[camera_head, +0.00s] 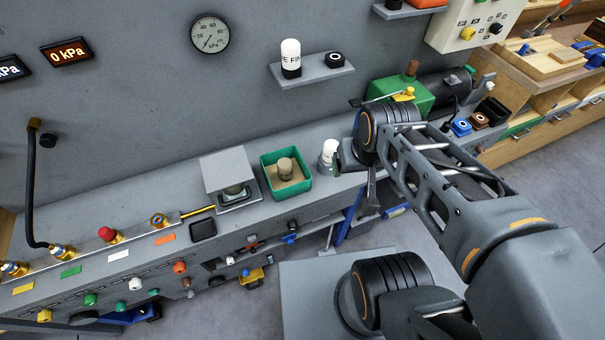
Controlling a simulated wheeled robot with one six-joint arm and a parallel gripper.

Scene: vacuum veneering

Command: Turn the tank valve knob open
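Several brass valves stand in a row along the left of the bench. One has a red knob (106,233), and one to its right has an orange and blue top (158,220). Two more brass fittings (61,252) (15,268) sit further left. Coloured round knobs, such as a white knob (135,283) and an orange knob (180,267), line the bench front. I cannot tell which is the tank valve knob. My gripper (358,172) is over the bench's right part, well right of the valves; its fingers are mostly hidden by my wrist.
On the bench (310,205) stand a grey press-like block (226,170), a green tray (287,191) holding a brown-topped piece, and a white-capped item (329,152). A green machine (405,95) is behind my wrist. A black hose (33,180) rises at the left. Two displays hang on the wall; one reads 0 kPa (68,52).

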